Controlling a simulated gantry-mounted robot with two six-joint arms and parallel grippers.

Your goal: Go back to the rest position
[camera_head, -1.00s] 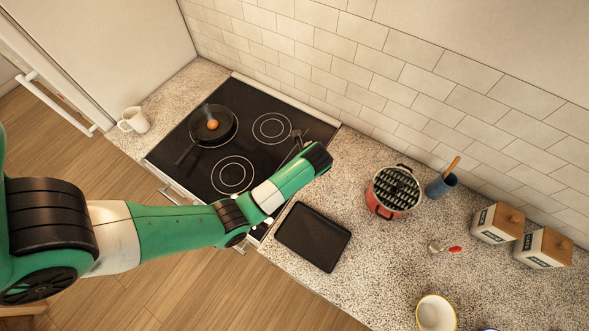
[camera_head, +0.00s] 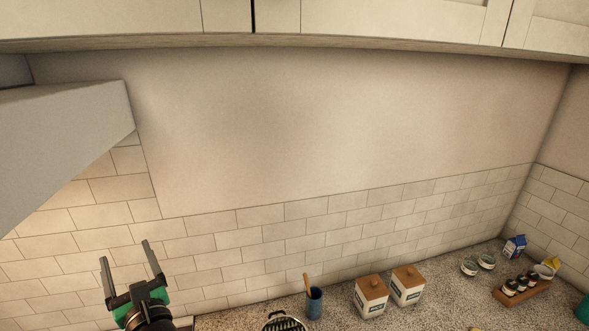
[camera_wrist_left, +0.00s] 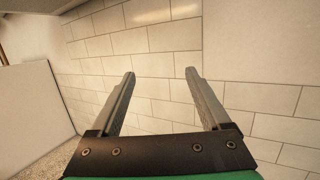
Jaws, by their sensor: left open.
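My left gripper (camera_head: 127,262) is at the lower left of the head view, in front of the tiled wall. Its two grey fingers point up and stand apart, with nothing between them. The left wrist view also shows the open fingers (camera_wrist_left: 162,88) with only white tiles behind them. My right gripper is in neither view.
Two white canisters with wooden lids (camera_head: 371,296) (camera_head: 407,285) and a blue cup with a wooden utensil (camera_head: 314,302) stand on the counter. A wooden tray with jars (camera_head: 507,300) is at the right. A range hood (camera_head: 70,140) juts out at upper left.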

